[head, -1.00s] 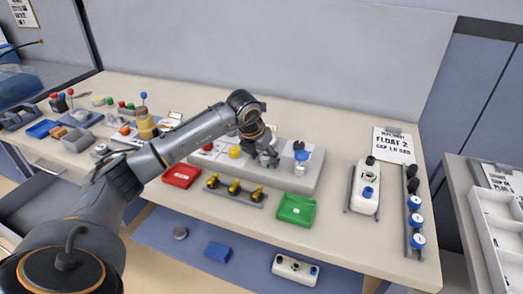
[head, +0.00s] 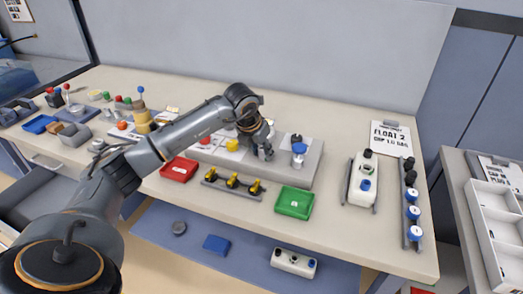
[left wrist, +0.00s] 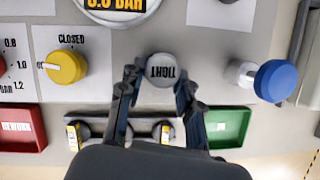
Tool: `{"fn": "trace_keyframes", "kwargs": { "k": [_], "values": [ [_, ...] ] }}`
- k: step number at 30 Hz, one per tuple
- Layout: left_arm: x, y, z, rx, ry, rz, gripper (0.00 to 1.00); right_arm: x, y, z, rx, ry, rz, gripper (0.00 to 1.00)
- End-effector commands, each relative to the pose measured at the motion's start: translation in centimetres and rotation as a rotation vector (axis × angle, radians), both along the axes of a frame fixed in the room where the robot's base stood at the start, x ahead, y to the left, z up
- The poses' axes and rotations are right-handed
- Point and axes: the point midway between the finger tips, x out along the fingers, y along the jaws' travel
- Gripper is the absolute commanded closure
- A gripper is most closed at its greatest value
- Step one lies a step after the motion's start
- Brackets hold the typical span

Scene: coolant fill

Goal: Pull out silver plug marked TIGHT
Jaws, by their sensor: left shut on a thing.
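The silver plug (left wrist: 161,70) marked TIGHT is a round grey cap on the panel. In the left wrist view its label reads upside down. My left gripper (left wrist: 158,84) has one finger on each side of the plug and is shut on it. In the head view my left gripper (head: 264,149) is at the grey panel block (head: 311,169), between the yellow knob (head: 232,145) and the blue-banded fitting (head: 299,150). The plug is mostly hidden by the gripper there. My right gripper is not in view.
A yellow CLOSED knob (left wrist: 66,67) and a blue cap (left wrist: 275,81) flank the plug. A red tray (head: 179,169), a rack with yellow-handled pieces (head: 232,183) and a green tray (head: 294,203) lie in front. A white unit (head: 362,180) stands to the right.

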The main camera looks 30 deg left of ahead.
Motion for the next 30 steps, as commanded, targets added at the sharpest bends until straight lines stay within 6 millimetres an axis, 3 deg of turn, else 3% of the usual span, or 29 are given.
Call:
{"fn": "trace_keyframes", "kwargs": {
  "k": [17, 30],
  "values": [
    [0.1, 0.0, 0.7, 0.000, -0.004, 0.000, 0.86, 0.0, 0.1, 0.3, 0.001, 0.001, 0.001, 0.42],
    [0.1, 0.0, 2.7, 0.000, -0.003, 0.000, 0.86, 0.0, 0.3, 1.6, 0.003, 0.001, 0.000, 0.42]
  ]
}}
